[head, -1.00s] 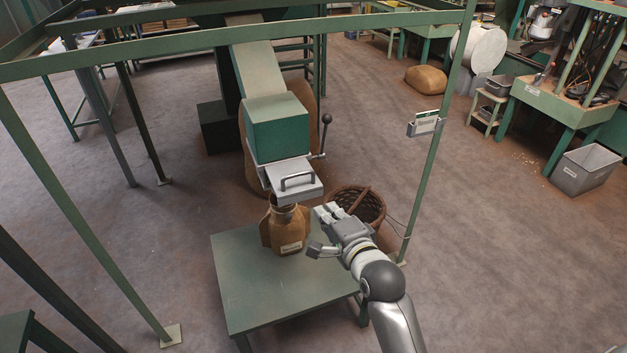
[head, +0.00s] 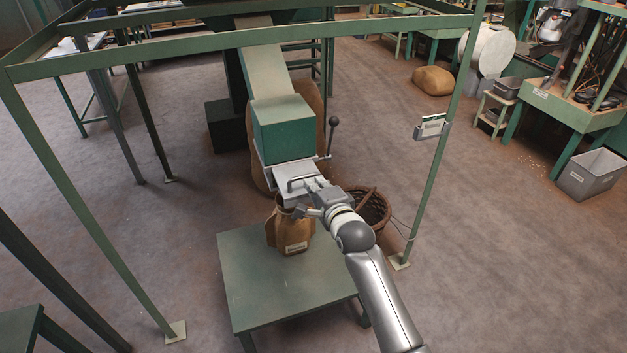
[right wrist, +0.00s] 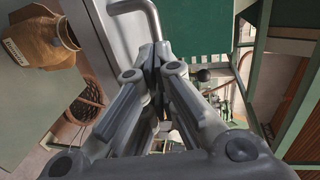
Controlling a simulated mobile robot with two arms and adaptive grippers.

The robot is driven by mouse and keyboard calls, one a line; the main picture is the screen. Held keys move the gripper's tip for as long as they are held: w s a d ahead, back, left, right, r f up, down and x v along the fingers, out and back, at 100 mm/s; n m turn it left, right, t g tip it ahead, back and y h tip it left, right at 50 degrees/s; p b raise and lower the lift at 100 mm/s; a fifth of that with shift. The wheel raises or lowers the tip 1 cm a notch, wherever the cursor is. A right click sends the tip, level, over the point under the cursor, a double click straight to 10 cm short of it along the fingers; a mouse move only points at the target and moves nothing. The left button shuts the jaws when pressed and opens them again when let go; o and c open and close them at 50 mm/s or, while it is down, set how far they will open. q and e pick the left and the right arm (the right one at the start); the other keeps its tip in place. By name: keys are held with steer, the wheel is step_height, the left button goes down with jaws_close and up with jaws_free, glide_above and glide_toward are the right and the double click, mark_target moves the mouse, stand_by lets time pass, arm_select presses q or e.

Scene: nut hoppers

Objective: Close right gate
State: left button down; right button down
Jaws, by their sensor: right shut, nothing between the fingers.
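The gate is a grey metal slide plate (head: 284,174) with a bar handle (head: 296,183), at the mouth of the green hopper box (head: 284,128). My right gripper (head: 313,189) is at the right end of the handle, its fingers shut together and empty. In the right wrist view the gripper (right wrist: 155,50) points at the plate, with the bent handle bar (right wrist: 140,14) just beyond and left of the fingertips. Whether they touch is unclear. A brown sack (head: 291,236) stands upright under the plate, its top partly hidden by my gripper. My left gripper is out of view.
A green table (head: 262,290) carries the sack. A wicker basket (head: 372,208) is right of it, behind my arm. A lever with a black knob (head: 333,121) rises at the hopper's right side. A green post (head: 440,150) stands further right.

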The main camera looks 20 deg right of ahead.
steer(key=shift+w+f, duration=0.2)
steer(key=shift+w, duration=0.75)
